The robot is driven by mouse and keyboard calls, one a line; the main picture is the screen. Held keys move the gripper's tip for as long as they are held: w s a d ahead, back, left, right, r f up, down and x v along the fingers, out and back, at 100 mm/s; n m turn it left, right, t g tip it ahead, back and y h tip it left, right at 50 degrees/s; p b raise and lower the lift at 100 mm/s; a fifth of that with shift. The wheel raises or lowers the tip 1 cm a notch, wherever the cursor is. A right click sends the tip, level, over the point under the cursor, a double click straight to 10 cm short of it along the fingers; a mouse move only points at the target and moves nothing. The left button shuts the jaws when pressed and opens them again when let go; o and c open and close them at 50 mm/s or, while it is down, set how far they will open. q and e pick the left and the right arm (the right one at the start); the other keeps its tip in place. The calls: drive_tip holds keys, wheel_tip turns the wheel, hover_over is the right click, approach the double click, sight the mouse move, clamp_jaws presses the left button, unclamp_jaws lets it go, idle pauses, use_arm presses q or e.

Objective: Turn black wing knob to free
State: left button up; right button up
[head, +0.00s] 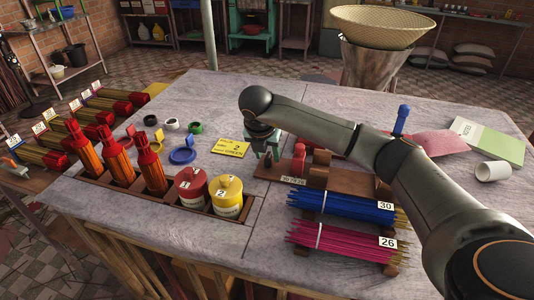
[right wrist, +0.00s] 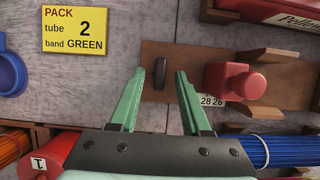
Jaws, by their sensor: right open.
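The black wing knob (right wrist: 160,68) is a small dark upright bar on the left end of a brown wooden board (right wrist: 192,58) in the right wrist view. My right gripper (right wrist: 160,82) is open, with its two green fingers on either side of the knob in the picture. I cannot tell whether they touch it. In the head view my right gripper (head: 264,150) is low over the left end of the board, and the arm partly hides the board. My left gripper is not in view.
A red block-like part (right wrist: 235,80) sits on the board right of the fingers. A yellow card (right wrist: 75,32) reads tube 2, band green. Blue sticks (head: 343,207) and magenta sticks (head: 335,240) lie in front. Red and yellow lidded pots (head: 227,197) stand front left.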

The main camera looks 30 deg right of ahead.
drive_tip(key=shift+f, duration=0.1)
clamp_jaws()
idle(0.3)
